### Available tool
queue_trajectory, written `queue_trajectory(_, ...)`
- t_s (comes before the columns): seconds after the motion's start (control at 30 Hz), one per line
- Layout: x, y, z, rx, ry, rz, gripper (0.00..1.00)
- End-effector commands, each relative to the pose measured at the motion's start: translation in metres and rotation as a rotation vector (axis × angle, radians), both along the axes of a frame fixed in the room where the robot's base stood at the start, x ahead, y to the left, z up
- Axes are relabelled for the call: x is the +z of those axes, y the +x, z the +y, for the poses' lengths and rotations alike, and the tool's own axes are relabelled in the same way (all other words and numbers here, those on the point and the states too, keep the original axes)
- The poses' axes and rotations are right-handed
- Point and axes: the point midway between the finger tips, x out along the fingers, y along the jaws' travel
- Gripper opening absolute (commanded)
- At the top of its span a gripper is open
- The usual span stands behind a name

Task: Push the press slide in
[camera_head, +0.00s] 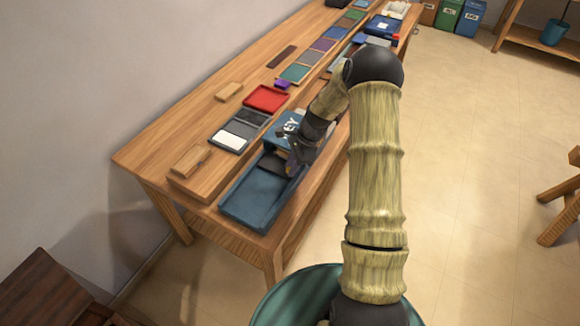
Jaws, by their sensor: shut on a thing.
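The blue press (284,125) stands near the front end of the wooden bench, with white letters on its top. A flat, open blue tray (256,197), which looks like the press slide, extends from it toward the near end of the bench. My gripper (292,167) reaches down from the right at the joint between the press and the tray. It is shut at the tray's inner end, apparently on the press slide. My wrist partly hides the press's right side, and the fingertips are small and dark here.
On the bench, left of the press, are a dark tray with a white pad (229,140), a red tray (266,98) and wooden blocks (191,160). Several coloured trays line the bench farther back. Open floor (460,180) lies to the right; a wooden stool (565,205) stands at the edge.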

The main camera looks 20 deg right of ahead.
Motion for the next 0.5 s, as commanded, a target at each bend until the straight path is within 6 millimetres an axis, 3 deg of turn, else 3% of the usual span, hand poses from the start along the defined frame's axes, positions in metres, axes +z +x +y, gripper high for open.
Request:
queue_trajectory(0.2,0.002,0.008,-0.005,-0.013,-0.007,-0.024,0.0)
queue_trajectory(0.23,0.002,0.008,-0.006,-0.015,-0.006,-0.024,0.27)
queue_trajectory(0.3,0.002,0.008,-0.009,-0.021,-0.006,-0.024,0.41)
queue_trajectory(0.33,0.002,0.007,-0.01,-0.023,-0.005,-0.023,0.45)
queue_trajectory(0.5,0.002,0.005,-0.014,-0.029,-0.005,-0.018,0.45)
